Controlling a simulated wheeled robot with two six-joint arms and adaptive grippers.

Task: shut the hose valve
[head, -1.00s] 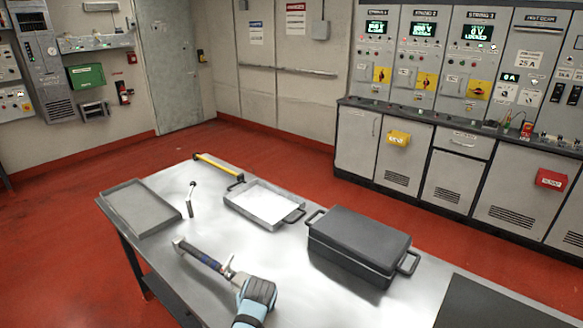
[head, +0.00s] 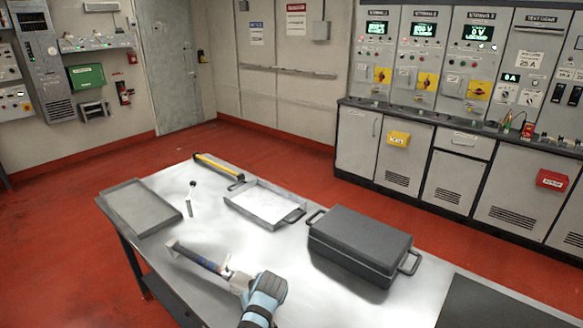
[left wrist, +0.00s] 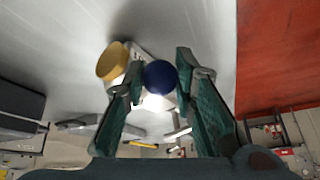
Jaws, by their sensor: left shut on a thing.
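In the left wrist view my left gripper (left wrist: 158,78) is closed around a fitting with a round dark blue end (left wrist: 161,77). A yellow round cap (left wrist: 112,62) sits beside the blue end, next to the left finger. I cannot tell which part is the hose valve or how its handle stands. In the head view my arm comes in at the bottom over the table's near side. A slim silver and dark blue piece (head: 207,264) runs from it to a blunt crosswise end at upper left. The finger contact is too small to make out there. My right gripper is not in view.
The steel table (head: 165,220) holds an empty grey tray (head: 140,207), a small upright rod (head: 190,200), a tray with a white sheet (head: 263,205), a yellow bar (head: 215,166) and a closed dark case (head: 362,240). Cabinets (head: 455,180) stand along the back wall.

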